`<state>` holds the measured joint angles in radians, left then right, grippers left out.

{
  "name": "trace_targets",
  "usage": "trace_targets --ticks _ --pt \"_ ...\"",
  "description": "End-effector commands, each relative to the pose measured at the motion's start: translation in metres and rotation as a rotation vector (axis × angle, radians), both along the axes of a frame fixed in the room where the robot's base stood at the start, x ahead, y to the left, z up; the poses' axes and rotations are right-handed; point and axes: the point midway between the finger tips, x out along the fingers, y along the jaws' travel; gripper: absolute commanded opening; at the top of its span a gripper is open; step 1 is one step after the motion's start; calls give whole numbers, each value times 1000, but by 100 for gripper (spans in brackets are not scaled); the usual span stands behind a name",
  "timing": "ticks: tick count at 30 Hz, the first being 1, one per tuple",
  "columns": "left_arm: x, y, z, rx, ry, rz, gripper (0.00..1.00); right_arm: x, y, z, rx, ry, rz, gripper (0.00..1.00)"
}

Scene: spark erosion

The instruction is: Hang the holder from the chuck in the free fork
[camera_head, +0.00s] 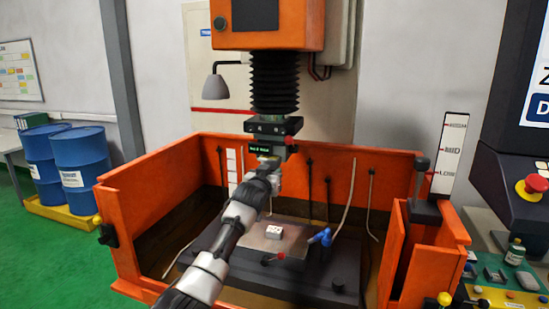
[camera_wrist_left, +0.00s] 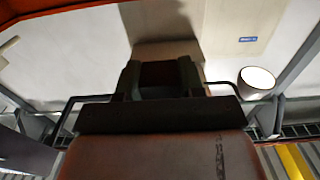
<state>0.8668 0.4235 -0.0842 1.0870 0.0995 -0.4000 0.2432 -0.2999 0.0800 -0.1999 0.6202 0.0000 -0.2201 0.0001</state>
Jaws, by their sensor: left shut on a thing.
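The chuck (camera_head: 272,127) is a dark block under the black bellows of the orange machine head. My left gripper (camera_head: 268,163) is directly below the chuck, with its arm reaching up from the bottom. It is shut on a small part there that I take for the holder; the gripper and arm largely hide it. I cannot tell whether the holder still touches the chuck. In the left wrist view the dark gripper (camera_wrist_left: 160,80) shows against the wall, and what it grips is not clear. I cannot make out the free fork. My right gripper is not in view.
An orange tank (camera_head: 150,225) surrounds the work area. Inside, a small light block (camera_head: 275,231) sits on a plate, beside a blue nozzle (camera_head: 322,237) and a red-tipped lever (camera_head: 281,255). Thin hoses rise at the right. A grey lamp (camera_head: 215,86) hangs left of the bellows.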

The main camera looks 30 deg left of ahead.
Motion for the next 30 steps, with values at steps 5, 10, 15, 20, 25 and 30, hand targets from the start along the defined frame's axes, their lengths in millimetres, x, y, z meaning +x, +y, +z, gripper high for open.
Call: trace_targets --ticks 5,10,15,20,25,30 --pt "-11 -2 3 0 -3 0 0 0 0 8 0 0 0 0" --pt "-21 -5 2 -1 -1 0 0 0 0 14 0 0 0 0" --pt "-31 -7 3 0 -3 0 0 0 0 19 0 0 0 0" --pt "-40 -10 3 1 -3 0 0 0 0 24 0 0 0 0" --pt "-50 -12 2 -1 -2 0 0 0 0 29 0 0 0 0" --pt "-60 -14 2 -1 -2 -1 0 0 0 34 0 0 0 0"
